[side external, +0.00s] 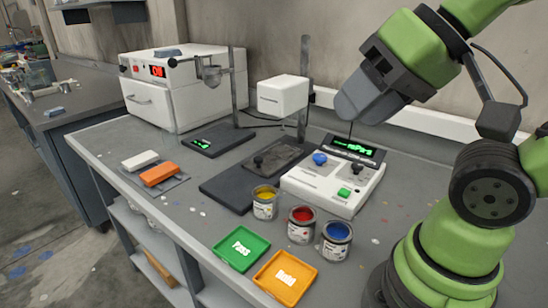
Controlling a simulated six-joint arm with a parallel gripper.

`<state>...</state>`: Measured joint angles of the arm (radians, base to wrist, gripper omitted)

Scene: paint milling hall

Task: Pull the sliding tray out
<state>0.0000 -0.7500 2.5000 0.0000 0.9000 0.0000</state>
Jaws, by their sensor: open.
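The sliding tray (283,153) appears to be the dark flat piece with a small black knob (258,161) near its front end. It lies on a longer black base (225,190) beneath a white box-shaped head (284,95) on a post. The front part of the base is bare. My gripper (350,106) is a grey block, tilted down and to the left. It shows up and to the right of the tray, apart from it, by the white instrument. It is open, with nothing seen in it; its fingers are hard to make out.
A white instrument (318,190) with blue knob and green button stands right of the base. Yellow (265,208), red (300,236) and blue (335,252) paint cans stand in front. Green (240,253) and orange (284,287) trays lie nearby. A white oven (160,100) stands back left.

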